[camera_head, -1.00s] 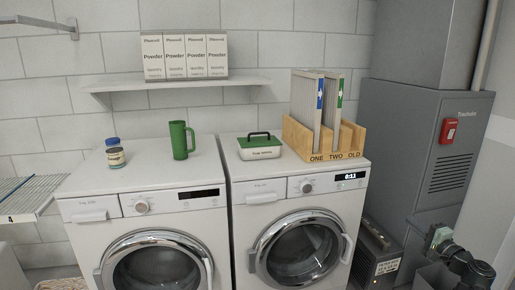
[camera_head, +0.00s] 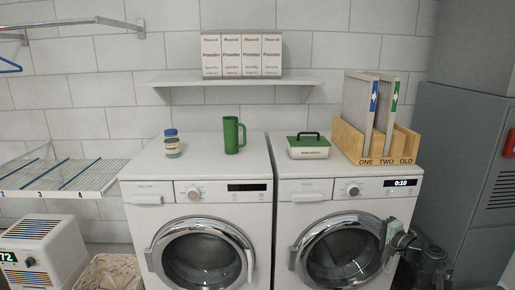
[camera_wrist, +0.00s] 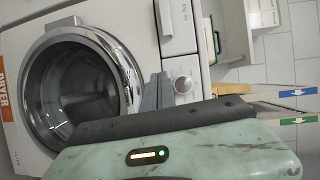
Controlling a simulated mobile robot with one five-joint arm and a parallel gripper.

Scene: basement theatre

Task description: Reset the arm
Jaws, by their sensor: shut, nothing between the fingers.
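My arm (camera_head: 428,258) shows at the lower right of the head view, black with a green part, folded in front of the right-hand machine's edge. My gripper (camera_wrist: 157,88) shows in the wrist view as grey fingers, shut and empty, rising over the green wrist body. The fingers point across the front of a machine labelled DRYER (camera_wrist: 128,75), between its round door and its knob. I see no contact with it. The fingers are not clear in the head view.
Two white machines (camera_head: 228,217) carry a blue-lidded jar (camera_head: 172,146), a green mug (camera_head: 232,136), a green-lidded box (camera_head: 308,147) and a wooden filter rack (camera_head: 349,140). A shelf (camera_head: 235,82) holds powder boxes. A wire rack (camera_head: 70,177), white heater (camera_head: 40,250) and basket (camera_head: 108,272) stand left.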

